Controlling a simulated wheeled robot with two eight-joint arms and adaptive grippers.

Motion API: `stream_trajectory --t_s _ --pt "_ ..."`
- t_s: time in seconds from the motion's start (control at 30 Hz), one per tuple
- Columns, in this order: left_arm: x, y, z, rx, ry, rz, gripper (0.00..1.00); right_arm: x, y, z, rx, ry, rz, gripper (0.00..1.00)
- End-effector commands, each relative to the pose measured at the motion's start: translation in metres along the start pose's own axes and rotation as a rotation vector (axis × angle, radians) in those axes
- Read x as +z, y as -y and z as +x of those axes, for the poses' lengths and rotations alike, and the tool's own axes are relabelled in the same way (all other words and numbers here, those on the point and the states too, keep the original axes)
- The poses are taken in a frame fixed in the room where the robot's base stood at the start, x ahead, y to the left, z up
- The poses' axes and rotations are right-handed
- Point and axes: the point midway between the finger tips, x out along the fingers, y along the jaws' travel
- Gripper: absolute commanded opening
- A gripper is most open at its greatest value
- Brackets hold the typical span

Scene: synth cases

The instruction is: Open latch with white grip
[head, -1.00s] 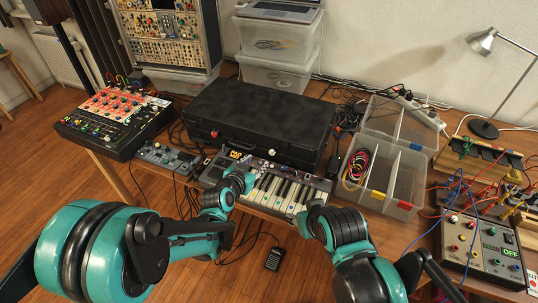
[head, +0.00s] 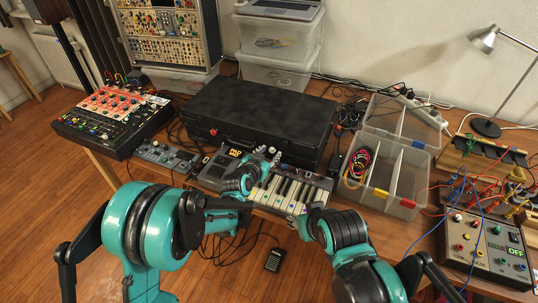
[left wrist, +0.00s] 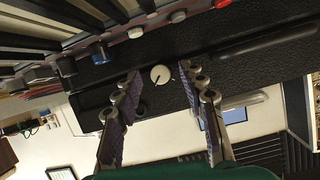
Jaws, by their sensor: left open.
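The black case (head: 262,108) lies shut on the table behind the small keyboard (head: 290,186). The latch's round white grip (left wrist: 160,74) is on the case's front in the left wrist view, with a dark line across it. My left gripper (head: 268,154) is at the case's front edge, over the keyboard's back. In the left wrist view its fingers (left wrist: 161,80) are apart, with the white grip between their tips; I cannot tell whether they touch it. A red grip (head: 214,132) is further left on the case's front. My right gripper (head: 298,218) is near the keyboard's front edge; its fingers are unclear.
A red-and-black mixer (head: 112,124) stands at the left. A clear divided box (head: 388,180) stands right of the keyboard. A small grey-blue device (head: 167,156) and a dark pad unit (head: 215,165) sit left of the keyboard. A wired control box (head: 487,250) is at the right.

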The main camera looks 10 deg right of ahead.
Motion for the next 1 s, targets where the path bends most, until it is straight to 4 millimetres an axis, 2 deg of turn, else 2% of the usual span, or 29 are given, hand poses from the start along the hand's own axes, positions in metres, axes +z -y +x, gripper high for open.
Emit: stream_trajectory --t_s 0.07,0.23,0.67,1.0 --pt "-0.0002 0.0 -0.0003 0.0 0.0 0.0 0.41 -0.0002 0.0 -0.0002 0.0 0.0 0.0 0.4" --pt "-0.0002 0.0 -0.0004 0.0 0.0 0.0 0.0 -0.0002 0.0 -0.0002 0.0 0.0 0.0 0.4" --pt "-0.0001 0.0009 -0.0004 0.017 -0.002 -0.045 0.0 -0.0001 0.0 -0.0001 0.0 0.0 0.0 0.4" --pt "0.0008 0.0039 -0.0001 0.105 -0.01 -0.26 0.0 -0.0001 0.0 -0.0001 0.0 0.0 0.0 0.4"
